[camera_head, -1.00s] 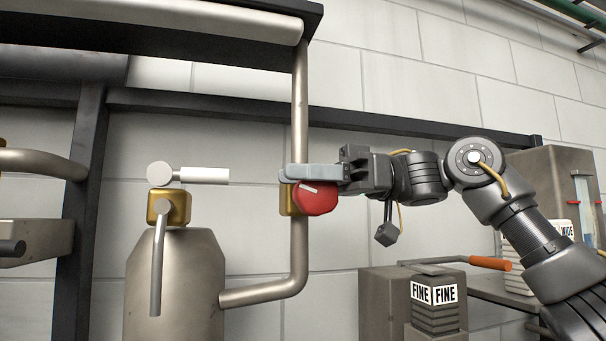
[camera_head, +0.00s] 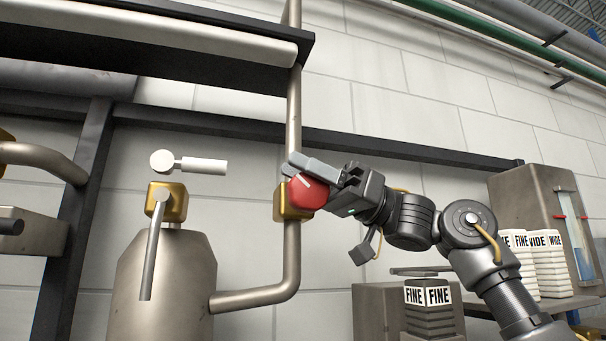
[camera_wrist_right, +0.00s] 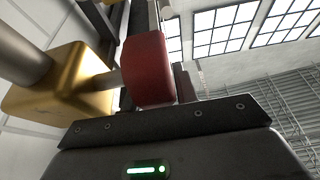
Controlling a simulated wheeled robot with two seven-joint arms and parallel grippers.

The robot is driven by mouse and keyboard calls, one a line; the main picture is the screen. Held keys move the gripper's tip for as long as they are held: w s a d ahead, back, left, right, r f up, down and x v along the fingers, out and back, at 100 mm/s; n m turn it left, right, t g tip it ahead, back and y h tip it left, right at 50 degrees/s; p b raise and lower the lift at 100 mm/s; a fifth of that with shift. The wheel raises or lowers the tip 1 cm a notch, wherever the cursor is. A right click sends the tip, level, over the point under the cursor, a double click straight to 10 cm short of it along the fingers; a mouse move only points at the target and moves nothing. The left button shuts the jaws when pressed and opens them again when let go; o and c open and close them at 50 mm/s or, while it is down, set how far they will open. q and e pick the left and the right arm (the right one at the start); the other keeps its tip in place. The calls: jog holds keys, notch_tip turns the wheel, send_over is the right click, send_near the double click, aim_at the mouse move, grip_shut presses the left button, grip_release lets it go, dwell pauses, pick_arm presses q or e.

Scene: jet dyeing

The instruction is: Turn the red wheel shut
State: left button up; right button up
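The red wheel (camera_head: 308,192) with a pale mark on its face sits on a brass valve body (camera_head: 286,205) on the upright pipe. My right gripper (camera_head: 304,172) reaches in from the right, its grey fingers lying across the wheel's upper edge, tilted down to the right. The gap between the fingers does not show clearly, so I cannot tell if they are shut on the wheel. In the right wrist view the red wheel (camera_wrist_right: 147,70) is close in front of the gripper's palm, on a short stem from the brass body (camera_wrist_right: 62,88). My left gripper is not in view.
The steel pipe (camera_head: 293,110) runs up beside the wheel. At left stand a tank (camera_head: 165,280) and another brass valve (camera_head: 176,203) with a grey lever. A dark rail (camera_head: 400,150) crosses behind my arm. Boxes labelled FINE (camera_head: 430,312) stand at lower right.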

jog(key=o, duration=0.4)
jog(key=shift+w+d+f+b, duration=0.1)
jog(key=shift+d+f+b, duration=0.1)
jog(key=shift+d+b, duration=0.1)
jog(key=shift+w+d+p, duration=0.2)
jog(key=shift+w+d, duration=0.45)
jog(key=shift+d, duration=1.35)
jog(key=shift+w+d+p, duration=0.2)
jog(key=shift+w+d, duration=0.45)
jog(key=shift+d, duration=1.3)
jog(key=shift+w+d+p, duration=0.2)
jog(key=shift+w+d, duration=0.45)
jog(key=shift+d, duration=1.35)
